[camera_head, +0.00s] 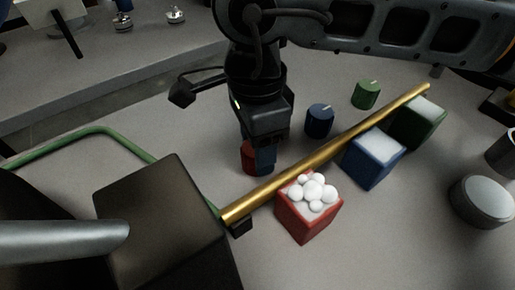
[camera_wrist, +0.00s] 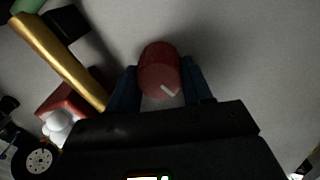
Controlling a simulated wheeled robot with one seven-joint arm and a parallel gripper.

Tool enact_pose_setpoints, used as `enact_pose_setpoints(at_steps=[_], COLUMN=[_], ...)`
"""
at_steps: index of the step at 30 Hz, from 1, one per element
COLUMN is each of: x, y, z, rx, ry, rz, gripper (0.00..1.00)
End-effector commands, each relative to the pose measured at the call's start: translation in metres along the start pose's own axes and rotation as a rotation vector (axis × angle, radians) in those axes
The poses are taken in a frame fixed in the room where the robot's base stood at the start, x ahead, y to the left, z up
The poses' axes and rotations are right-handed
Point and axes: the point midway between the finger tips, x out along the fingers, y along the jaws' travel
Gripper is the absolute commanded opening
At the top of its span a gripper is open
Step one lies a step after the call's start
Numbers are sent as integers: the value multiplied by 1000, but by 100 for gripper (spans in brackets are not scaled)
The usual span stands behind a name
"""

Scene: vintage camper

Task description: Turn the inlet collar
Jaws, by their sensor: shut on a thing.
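A red round collar (camera_head: 249,157) stands on the grey surface behind the brass bar. My gripper (camera_head: 261,158) points down over it and partly hides it in the head view. In the wrist view the red collar (camera_wrist: 159,62) sits between the two dark blue fingers of my gripper (camera_wrist: 161,82), one on each side. The gripper is shut on it. A short white mark shows on the collar's face, slanting toward the lower right in the wrist view. A blue collar (camera_head: 319,120) and a green collar (camera_head: 366,94) stand apart to the right.
A long brass bar (camera_head: 330,149) runs diagonally in front of the collars. Beside it are a red box (camera_head: 305,228) with white balls, a blue box (camera_head: 373,163) and a green box (camera_head: 417,126). Grey cylinders (camera_head: 483,203) stand at right; a dark block (camera_head: 160,215) is at left.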

Motion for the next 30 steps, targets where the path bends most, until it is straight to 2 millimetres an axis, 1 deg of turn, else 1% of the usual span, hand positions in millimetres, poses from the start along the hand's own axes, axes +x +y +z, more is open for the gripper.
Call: enact_pose_setpoints(at_steps=[1,6,15,21,30], x=[3,2,1,0,-1], y=[-1,-1,0,0,0], z=[-1,-1,-1,-1,-1], rx=[37,161,314,358,367], ry=[1,-5,-11,-13,-13], rz=[-3,-3,-4,-3,-3], gripper=[19,19,19,19,19])
